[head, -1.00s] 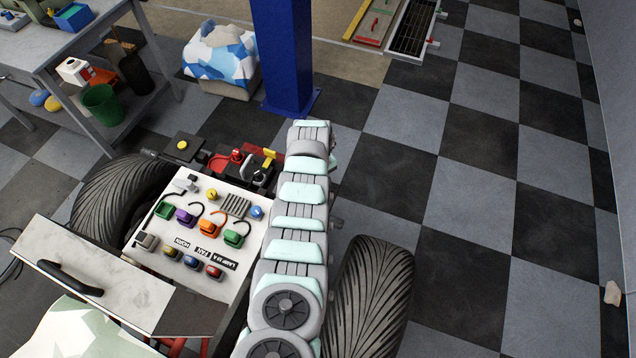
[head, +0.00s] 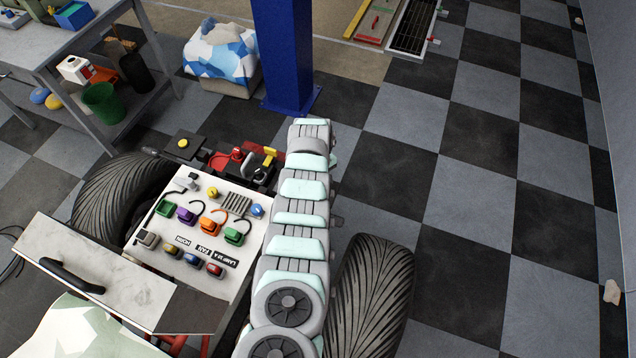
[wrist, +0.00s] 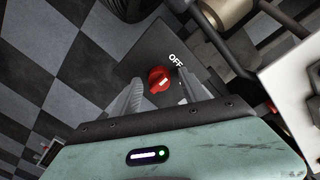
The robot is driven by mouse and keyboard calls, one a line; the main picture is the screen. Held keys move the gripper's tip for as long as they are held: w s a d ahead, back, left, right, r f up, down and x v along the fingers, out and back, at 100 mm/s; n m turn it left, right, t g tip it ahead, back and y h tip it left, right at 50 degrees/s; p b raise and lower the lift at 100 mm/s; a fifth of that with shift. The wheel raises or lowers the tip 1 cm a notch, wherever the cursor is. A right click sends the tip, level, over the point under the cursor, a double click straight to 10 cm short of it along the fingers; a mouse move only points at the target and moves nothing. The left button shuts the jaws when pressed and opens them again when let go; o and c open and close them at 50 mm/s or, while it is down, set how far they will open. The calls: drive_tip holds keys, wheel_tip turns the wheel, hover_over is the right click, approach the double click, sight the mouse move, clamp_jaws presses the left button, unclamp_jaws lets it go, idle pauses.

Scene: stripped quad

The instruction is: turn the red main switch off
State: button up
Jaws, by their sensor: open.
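The red main switch (wrist: 159,80) is a round red knob with a pale mark on it. It sits on a dark plate with a white "OFF" label (wrist: 175,60) just up and right of it in the wrist view. My gripper (wrist: 162,76) is open, with one grey finger on each side of the knob. I cannot tell whether either finger touches it. In the head view my arm covers the area right of the white panel, and I cannot make out the gripper or the knob there.
The white control panel (head: 205,210) with several coloured switches lies left of my arm. Tyres stand at the left (head: 115,195) and right (head: 375,290). A blue column (head: 283,55) rises behind. A workbench (head: 95,75) is at the upper left. The checkered floor at right is mostly clear.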

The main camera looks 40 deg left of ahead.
wheel_tip(320, 180, up, 11)
drive_tip(key=p, duration=0.2)
drive_tip(key=shift+s+f, duration=0.15)
drive_tip(key=shift+s, duration=0.1)
idle(0.3)
idle(0.3)
